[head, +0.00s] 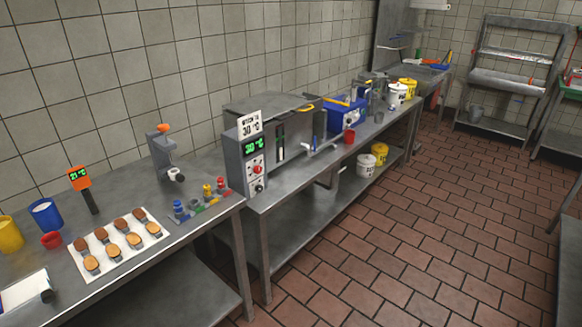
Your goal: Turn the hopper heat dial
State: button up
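The hopper's grey control panel (240,168) stands at the near end of the second steel table, against the metal hopper (275,103). Its green display (254,146) appears to read 30 °C. Below it are a red knob (257,169) and a darker knob (258,187). I cannot tell from their labels which is the heat dial, and their pointer positions are too small to read. A white card (249,125) above the panel shows 30 °C under a line of small text. My gripper is not in view.
The near table (205,215) holds a tray (145,229) of round biscuits, a dark-handled thermometer (80,179) with an orange head, cups and small coloured pieces. A blue box (346,113) and buckets stand farther along. The tiled floor (400,240) right of the tables is clear.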

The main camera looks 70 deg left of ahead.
aim_at(257, 169)
jog(key=u, duration=0.35)
jog(key=i, duration=0.25)
jog(key=u, duration=3.2)
jog(key=i, duration=0.95)
